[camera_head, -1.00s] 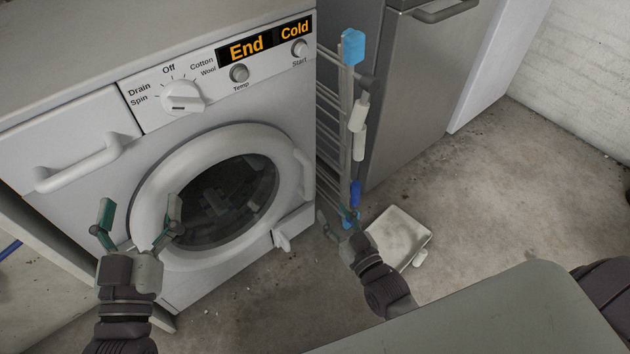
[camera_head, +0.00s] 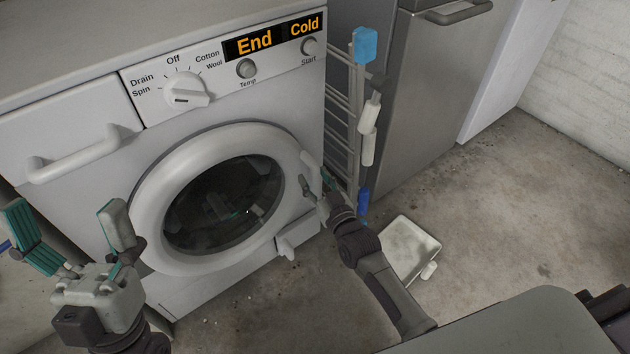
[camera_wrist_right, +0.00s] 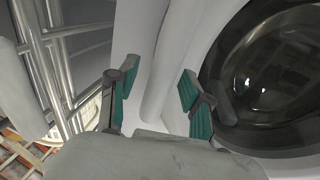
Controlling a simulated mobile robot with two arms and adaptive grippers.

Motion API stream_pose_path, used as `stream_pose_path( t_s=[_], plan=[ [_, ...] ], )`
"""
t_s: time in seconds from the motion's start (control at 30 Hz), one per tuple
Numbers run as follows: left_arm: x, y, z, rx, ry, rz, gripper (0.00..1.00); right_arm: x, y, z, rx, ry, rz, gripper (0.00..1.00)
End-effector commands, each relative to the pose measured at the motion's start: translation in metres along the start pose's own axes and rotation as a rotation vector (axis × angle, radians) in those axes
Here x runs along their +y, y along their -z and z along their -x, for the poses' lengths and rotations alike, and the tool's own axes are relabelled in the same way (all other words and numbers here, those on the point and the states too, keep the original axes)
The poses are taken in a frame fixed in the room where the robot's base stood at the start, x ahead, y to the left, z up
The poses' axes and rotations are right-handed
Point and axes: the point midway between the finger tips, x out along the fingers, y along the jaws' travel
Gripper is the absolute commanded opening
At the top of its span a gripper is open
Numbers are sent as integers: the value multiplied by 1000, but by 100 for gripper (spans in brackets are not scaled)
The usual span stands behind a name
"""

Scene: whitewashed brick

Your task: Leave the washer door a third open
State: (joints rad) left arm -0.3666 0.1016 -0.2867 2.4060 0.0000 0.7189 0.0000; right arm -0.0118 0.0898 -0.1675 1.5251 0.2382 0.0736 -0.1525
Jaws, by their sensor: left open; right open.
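The washer (camera_head: 250,100) is white, with a display reading "End" and "Cold". Its round door (camera_head: 150,215) has dark glass and looks shut in the head view. The door handle (camera_head: 308,166) is on the right side of the door. My right gripper (camera_head: 316,184) is at that handle. In the right wrist view, the open fingers of the right gripper (camera_wrist_right: 157,88) stand on either side of the pale handle bar (camera_wrist_right: 165,75). Contact cannot be told. My left gripper (camera_head: 72,232) is open and empty, left of the door, in front of the washer.
A metal drying rack (camera_head: 345,130) with a blue cap stands close to the washer's right side. A grey appliance (camera_head: 430,90) is behind it. A pale tray (camera_head: 408,248) lies on the floor at the right. Floor further right is clear.

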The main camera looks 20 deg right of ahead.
Motion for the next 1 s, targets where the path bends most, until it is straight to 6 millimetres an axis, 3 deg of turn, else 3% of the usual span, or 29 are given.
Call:
stream_pose_path(
  t_s=[0.3,0.6,1.0],
  plan=[
    [0,3,0,17,0,1,93,0,0,-2,-1,0,0,50],
    [0,3,0,16,-1,0,93,0,0,-2,-1,0,0,0],
    [0,2,-1,7,-1,0,93,0,0,0,-1,-3,0,0]
  ],
)
